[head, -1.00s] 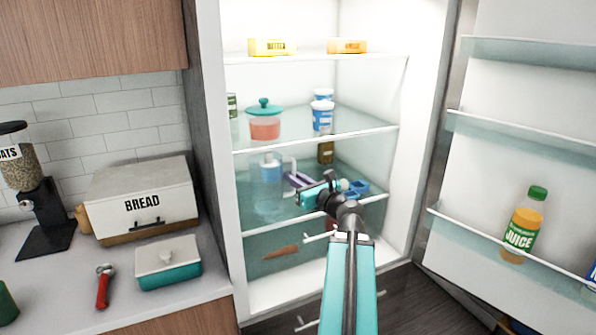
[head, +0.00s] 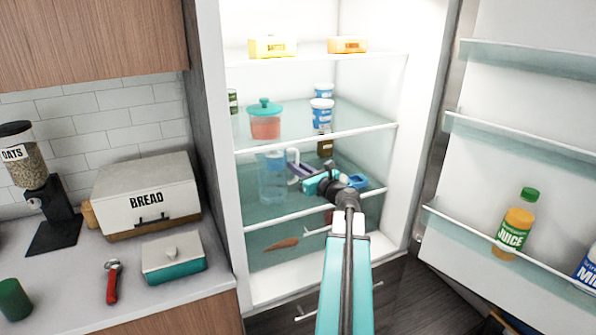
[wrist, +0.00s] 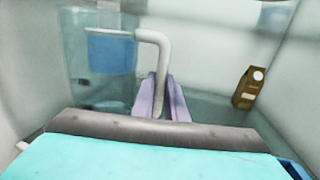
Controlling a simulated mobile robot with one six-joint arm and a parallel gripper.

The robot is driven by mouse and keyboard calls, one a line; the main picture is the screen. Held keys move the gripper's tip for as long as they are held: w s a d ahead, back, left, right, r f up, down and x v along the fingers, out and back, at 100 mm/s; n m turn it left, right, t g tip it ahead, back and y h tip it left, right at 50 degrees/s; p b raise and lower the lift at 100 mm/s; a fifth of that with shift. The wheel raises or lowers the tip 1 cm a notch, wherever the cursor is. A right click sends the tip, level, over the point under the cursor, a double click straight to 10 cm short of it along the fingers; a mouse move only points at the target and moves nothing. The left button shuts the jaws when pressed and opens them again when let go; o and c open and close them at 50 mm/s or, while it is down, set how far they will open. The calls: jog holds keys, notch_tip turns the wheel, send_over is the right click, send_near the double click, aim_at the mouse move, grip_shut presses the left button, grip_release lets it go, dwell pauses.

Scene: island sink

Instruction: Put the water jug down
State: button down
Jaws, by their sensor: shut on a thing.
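The water jug (head: 271,182) is clear with a pale handle. The jug's lower part is hidden in the wrist view.
A brown carton (head: 325,146) stands behind my gripper, and a blue container (head: 357,182) is to its right. A teal-lidded pot (head: 265,122) and white-and-blue tubs (head: 322,112) stand on the shelf above. A carrot (head: 281,244) lies below. The fridge door stands open at right.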

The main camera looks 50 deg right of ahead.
jog(key=shift+w+d, duration=0.7)
jog(key=shift+d, duration=0.25)
jog(key=shift+w+d+f+p, duration=0.2)
jog(key=shift+f+p, duration=0.25)
jog(key=shift+f, duration=0.5)
jog(key=shift+w+d+f+p, duration=0.15)
jog(key=shift+f+p, duration=0.25)
jog(key=shift+f, duration=0.5)
jog(key=shift+s, duration=0.1)
jog(key=c, duration=1.8)
grip_release()
jog(key=shift+f, duration=0.1)
jog(key=shift+o, duration=0.2)
jog(key=s+a+b, duration=0.2)
jog(key=s+b, duration=0.1)
jog(key=s, duration=0.9)
jog(key=shift+a, duration=0.15)
